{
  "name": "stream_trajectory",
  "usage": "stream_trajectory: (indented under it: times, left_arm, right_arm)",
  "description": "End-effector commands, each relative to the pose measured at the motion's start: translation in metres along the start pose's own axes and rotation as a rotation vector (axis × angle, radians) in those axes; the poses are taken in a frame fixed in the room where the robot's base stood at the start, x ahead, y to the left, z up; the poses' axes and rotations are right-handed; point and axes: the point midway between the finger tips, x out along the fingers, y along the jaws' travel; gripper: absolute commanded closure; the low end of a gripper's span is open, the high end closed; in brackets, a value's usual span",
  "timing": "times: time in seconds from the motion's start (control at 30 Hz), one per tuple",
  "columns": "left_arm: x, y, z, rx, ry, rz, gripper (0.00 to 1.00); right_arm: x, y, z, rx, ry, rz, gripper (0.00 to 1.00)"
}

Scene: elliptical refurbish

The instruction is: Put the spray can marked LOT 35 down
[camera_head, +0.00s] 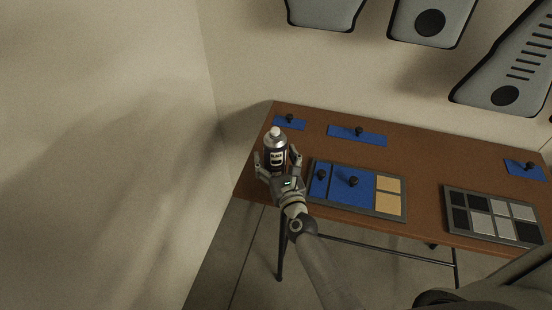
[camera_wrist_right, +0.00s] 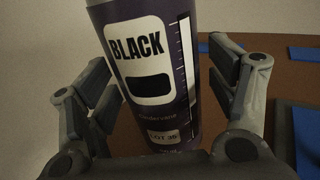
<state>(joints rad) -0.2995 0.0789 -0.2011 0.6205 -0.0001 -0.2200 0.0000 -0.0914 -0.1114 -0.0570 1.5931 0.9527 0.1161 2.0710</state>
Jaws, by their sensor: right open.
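The spray can (camera_head: 275,150) marked LOT 35 is dark with a white cap and a label reading BLACK. It stands near the left end of the brown table (camera_head: 422,158). In the right wrist view the can (camera_wrist_right: 152,80) fills the middle and looks slightly tilted in the picture. My right gripper (camera_head: 278,163) is around the can with a finger on each side. Its fingers look apart from the can, with a clear gap at the right finger. The can's base is hidden behind the gripper. My left gripper is not in view.
A tray (camera_head: 404,202) with blue panels and tan squares lies right of the can. Another tray (camera_head: 494,240) with black and grey squares lies farther right. Blue plates with black knobs (camera_head: 357,134) lie along the back edge. Grey panels (camera_head: 432,22) hang on the wall.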

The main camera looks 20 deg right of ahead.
Motion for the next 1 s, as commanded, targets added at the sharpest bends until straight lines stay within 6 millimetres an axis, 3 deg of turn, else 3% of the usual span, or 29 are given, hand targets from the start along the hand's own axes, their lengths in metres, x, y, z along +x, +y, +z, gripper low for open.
stream_trajectory:
  times: [0.13, 0.23, 0.7, 1.0]
  left_arm:
    - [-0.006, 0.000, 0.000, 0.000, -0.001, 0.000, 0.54]
    - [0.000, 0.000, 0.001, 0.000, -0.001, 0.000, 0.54]
    - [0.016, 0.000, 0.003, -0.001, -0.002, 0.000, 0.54]
    - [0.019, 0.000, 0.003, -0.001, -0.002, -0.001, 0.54]
  right_arm:
    - [0.000, 0.000, 0.005, 0.000, 0.000, 0.000, 0.21]
    - [-0.014, 0.000, 0.000, 0.000, 0.002, 0.000, 0.21]
    - [-0.102, 0.000, 0.000, -0.002, 0.001, 0.001, 0.21]
    - [-0.120, 0.000, 0.003, 0.000, -0.001, 0.000, 0.21]
